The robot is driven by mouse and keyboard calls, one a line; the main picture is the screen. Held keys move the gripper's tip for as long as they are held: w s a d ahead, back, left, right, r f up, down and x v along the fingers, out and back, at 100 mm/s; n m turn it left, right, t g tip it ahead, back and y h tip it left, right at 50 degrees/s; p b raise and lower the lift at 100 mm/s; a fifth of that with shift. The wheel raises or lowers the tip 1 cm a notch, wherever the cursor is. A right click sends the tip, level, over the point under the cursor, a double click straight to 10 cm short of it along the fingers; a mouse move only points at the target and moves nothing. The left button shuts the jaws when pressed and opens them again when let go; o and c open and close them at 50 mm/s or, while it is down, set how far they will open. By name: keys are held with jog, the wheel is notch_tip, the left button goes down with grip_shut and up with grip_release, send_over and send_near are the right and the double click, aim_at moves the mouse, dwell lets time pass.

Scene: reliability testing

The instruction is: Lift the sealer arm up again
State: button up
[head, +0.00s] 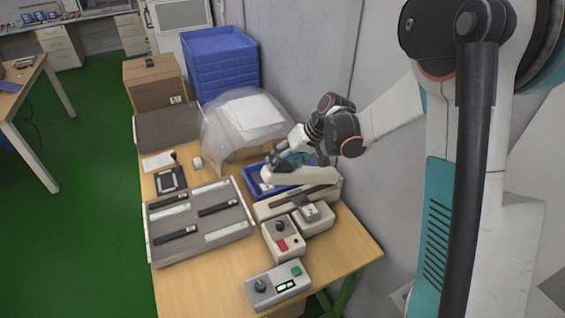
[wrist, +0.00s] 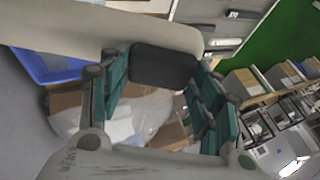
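The sealer (head: 268,209) stands on the wooden table near the wall. Its beige arm (head: 313,176) lies low, nearly parallel above the base. In the wrist view the beige arm (wrist: 100,28) crosses the top and ends in a dark grey handle pad (wrist: 163,66). My gripper (head: 277,167) is at the arm's free end. In the wrist view my gripper's teal fingers (wrist: 160,75) are spread wide, one on each side of the dark pad. Whether they touch it is unclear. The gripper partly hides the arm's end in the head view.
A blue tray (head: 253,184) sits behind the sealer. A clear curved cover (head: 222,135) stands farther back, near stacked blue crates (head: 221,62). Control boxes (head: 283,240) stand in front. A grey tray (head: 157,250) with strips lies at left. The wall is close on the right.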

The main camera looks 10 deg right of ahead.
jog(key=o, duration=0.4)
jog(key=shift+d+r, duration=0.15)
jog(key=shift+o, duration=0.2)
jog(key=v, duration=1.2)
jog(key=s+f+m+t+h+b, duration=0.1)
jog(key=s+t+h+b, duration=0.3)
jog(key=s, duration=2.2)
jog(key=shift+d+f+m+h+b, duration=0.35)
jog(key=shift+d+m+h+b, duration=0.15)
jog(key=shift+h+b, duration=0.5)
